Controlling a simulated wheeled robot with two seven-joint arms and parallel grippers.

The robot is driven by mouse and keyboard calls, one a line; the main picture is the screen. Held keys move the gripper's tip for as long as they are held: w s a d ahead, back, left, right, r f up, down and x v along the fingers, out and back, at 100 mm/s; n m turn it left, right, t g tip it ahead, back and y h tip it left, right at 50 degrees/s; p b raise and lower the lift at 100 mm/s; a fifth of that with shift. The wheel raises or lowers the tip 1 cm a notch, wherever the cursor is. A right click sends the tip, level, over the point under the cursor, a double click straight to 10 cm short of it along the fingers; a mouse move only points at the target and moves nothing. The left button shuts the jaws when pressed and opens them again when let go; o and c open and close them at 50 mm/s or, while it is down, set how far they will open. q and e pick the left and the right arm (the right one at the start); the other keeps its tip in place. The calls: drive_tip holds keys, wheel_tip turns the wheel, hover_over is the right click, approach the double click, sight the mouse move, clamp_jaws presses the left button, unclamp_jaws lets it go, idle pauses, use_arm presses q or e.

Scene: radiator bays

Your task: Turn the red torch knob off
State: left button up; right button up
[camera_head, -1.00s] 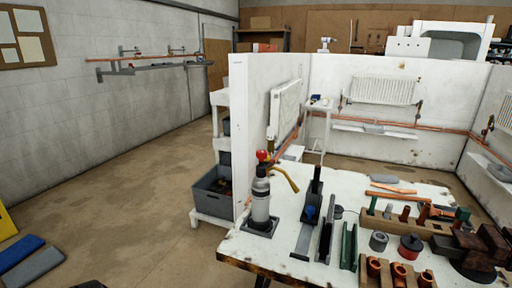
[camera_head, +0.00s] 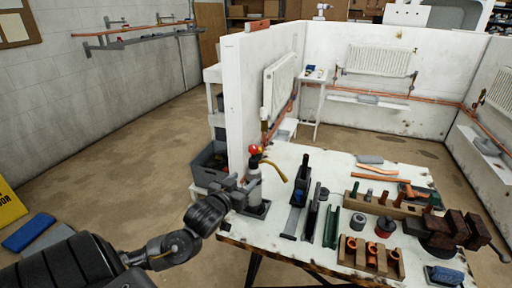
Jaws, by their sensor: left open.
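The torch stands upright at the left end of the white workbench, with its red knob (camera_head: 253,149) on top and a brass nozzle bending right. Its grey cylinder (camera_head: 254,188) is partly hidden by my left gripper (camera_head: 246,183). My left arm comes in from the lower left, and the gripper is open beside the cylinder, below the knob. I cannot tell whether the fingers touch the cylinder. My right gripper is not in view.
A grey bin (camera_head: 209,162) sits behind the torch. A white partition (camera_head: 246,95) rises behind the bench.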

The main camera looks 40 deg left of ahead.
use_arm(q)
drive_tip(key=t, duration=0.2)
approach(251, 150)
drive_tip(key=x, duration=0.2)
drive_tip(key=p+x, duration=0.3)
drive_tip(key=x, duration=0.7)
drive_tip(key=shift+w+r, duration=0.1)
drive_tip(key=shift+w, duration=0.05)
drive_tip(key=shift+w+a, duration=0.15)
drive_tip(key=shift+w, duration=0.35)
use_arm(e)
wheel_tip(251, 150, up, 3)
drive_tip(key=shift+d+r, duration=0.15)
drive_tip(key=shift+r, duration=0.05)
use_arm(q)
drive_tip(key=shift+c, duration=0.9)
drive_tip(key=c, duration=0.8)
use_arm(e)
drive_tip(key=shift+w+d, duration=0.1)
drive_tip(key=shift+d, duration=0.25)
